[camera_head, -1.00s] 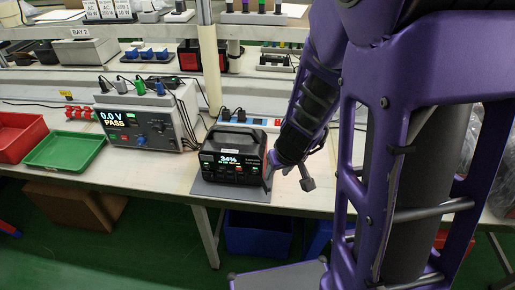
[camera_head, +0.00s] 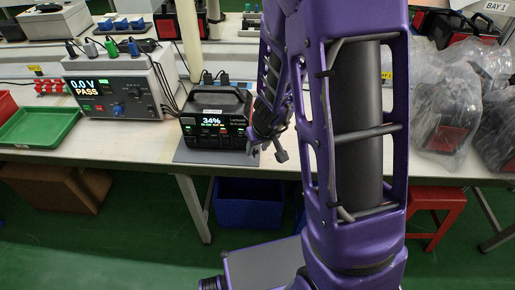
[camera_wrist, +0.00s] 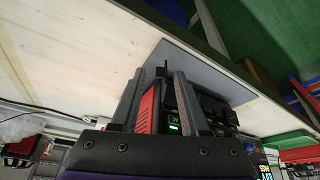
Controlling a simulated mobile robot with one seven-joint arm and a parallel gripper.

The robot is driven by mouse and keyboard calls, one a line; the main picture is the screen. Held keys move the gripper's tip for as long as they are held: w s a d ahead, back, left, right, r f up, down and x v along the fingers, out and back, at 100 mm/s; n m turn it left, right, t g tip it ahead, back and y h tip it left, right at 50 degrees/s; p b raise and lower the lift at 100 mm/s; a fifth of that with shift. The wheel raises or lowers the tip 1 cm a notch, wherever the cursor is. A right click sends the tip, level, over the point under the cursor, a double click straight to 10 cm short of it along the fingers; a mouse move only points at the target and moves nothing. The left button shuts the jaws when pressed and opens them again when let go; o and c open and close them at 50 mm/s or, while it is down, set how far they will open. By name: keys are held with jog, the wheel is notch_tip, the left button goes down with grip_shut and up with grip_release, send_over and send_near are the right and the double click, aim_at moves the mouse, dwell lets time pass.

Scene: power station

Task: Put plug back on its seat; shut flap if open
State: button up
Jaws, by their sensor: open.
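The black power station (camera_head: 215,122), with a lit screen reading 34%, stands on a grey mat (camera_head: 190,155) on the bench in the head view. My gripper (camera_head: 267,153) is beside its right side, pointing down, with fingers apart. In the wrist view my gripper (camera_wrist: 159,73) is open. A red-and-black panel (camera_wrist: 148,108) and a small green light show between and behind its fingers. The dark body of the power station (camera_wrist: 215,108) is just right of them. I cannot make out a plug, its seat or a flap, nor whether the fingers touch anything.
A tester (camera_head: 118,95) reading 0.0 V PASS stands left of the power station, with a green tray (camera_head: 40,127) farther left. A power strip lies behind. Bagged units (camera_head: 447,110) stand at the right. The bench front edge is close below the mat.

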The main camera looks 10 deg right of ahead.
jog(key=shift+c, duration=0.3)
grip_shut()
jog(key=shift+s+a+r+m+p, duration=0.1)
jog(key=shift+m+p, duration=0.25)
jog(key=shift+m, duration=0.05)
jog(key=shift+s+a+r+m+h+p, duration=0.15)
jog(key=shift+a+m+h+p, duration=0.35)
jog(key=shift+m+p, duration=0.55)
jog(key=a+m+p, duration=0.1)
jog(key=m+p, duration=0.1)
jog(key=m+h+p, duration=0.1)
jog(key=shift+w+a+m+h+p, duration=0.2)
jog(key=shift+a+m+h+p, duration=0.1)
jog(key=shift+a+m+p, duration=0.1)
jog(key=shift+w+a+f+m+g+h+p, duration=0.15)
jog(key=shift+a+m+g+h, duration=0.15)
jog(key=shift+m, duration=0.45)
jog(key=shift+w+a+m+g+h+p, duration=0.15)
jog(key=shift+a+m, duration=0.1)
jog(key=shift+m, duration=0.5)
jog(key=shift+w+a+f+m+g+h+p, duration=0.15)
jog(key=shift+a+m+g+h, duration=0.15)
jog(key=shift+m, duration=0.45)
jog(key=m, duration=0.2)
jog(key=w+a+m+g, duration=0.1)
jog(key=m, duration=0.1)
jog(key=m+g, duration=0.1)
jog(key=shift+w+a+m+h, duration=0.25)
jog(key=shift+w+m+h, duration=0.1)
jog(key=shift+w+m, duration=0.05)
